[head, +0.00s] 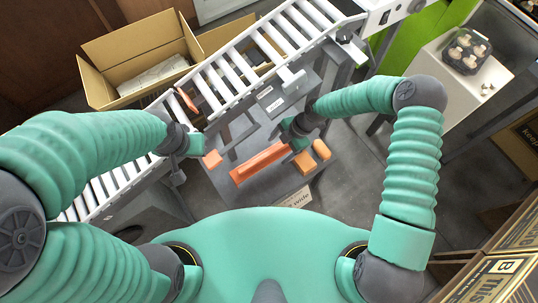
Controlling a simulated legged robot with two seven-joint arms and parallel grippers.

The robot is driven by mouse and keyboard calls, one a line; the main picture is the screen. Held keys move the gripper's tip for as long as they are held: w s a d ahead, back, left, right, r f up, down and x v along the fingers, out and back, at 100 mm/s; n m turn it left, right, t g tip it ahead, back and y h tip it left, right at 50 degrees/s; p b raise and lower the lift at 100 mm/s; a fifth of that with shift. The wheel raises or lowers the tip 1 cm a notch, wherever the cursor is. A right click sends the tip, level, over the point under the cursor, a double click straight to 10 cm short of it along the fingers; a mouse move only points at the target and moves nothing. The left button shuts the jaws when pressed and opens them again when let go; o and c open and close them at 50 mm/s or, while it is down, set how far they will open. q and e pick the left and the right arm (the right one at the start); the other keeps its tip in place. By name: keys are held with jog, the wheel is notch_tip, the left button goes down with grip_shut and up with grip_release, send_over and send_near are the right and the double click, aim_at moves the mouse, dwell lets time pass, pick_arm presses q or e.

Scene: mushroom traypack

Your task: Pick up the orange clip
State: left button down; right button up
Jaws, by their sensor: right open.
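Several orange pieces lie on and around a grey work surface (238,190) in the middle of the head view; I cannot tell which one is the clip. A long orange bar (258,163) lies slanted there. Two short orange blocks (305,162) (321,149) lie right of it. Another small orange piece (212,159) is at the left. My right gripper (298,136) is open and empty, close above the right end of the bar and the blocks. My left gripper (183,157) is beside the conveyor, left of the small orange piece; its fingers do not show clearly.
A roller conveyor (232,78) runs diagonally behind the surface, with another orange piece (187,100) at its edge. An open cardboard box (108,48) stands behind it. A white stand (456,97) at the right bears a tray of mushrooms (466,51). Cartons (495,272) stand lower right.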

aim_at(271, 153)
jog(key=shift+s+a, duration=0.15)
jog(key=shift+a, duration=0.45)
jog(key=shift+a+f, duration=0.2)
jog(key=shift+a, duration=0.05)
jog(key=b+x, duration=0.1)
jog(key=x, duration=0.4)
jog(key=shift+a, duration=0.1)
jog(key=shift+r, duration=0.1)
jog(key=c, duration=1.5)
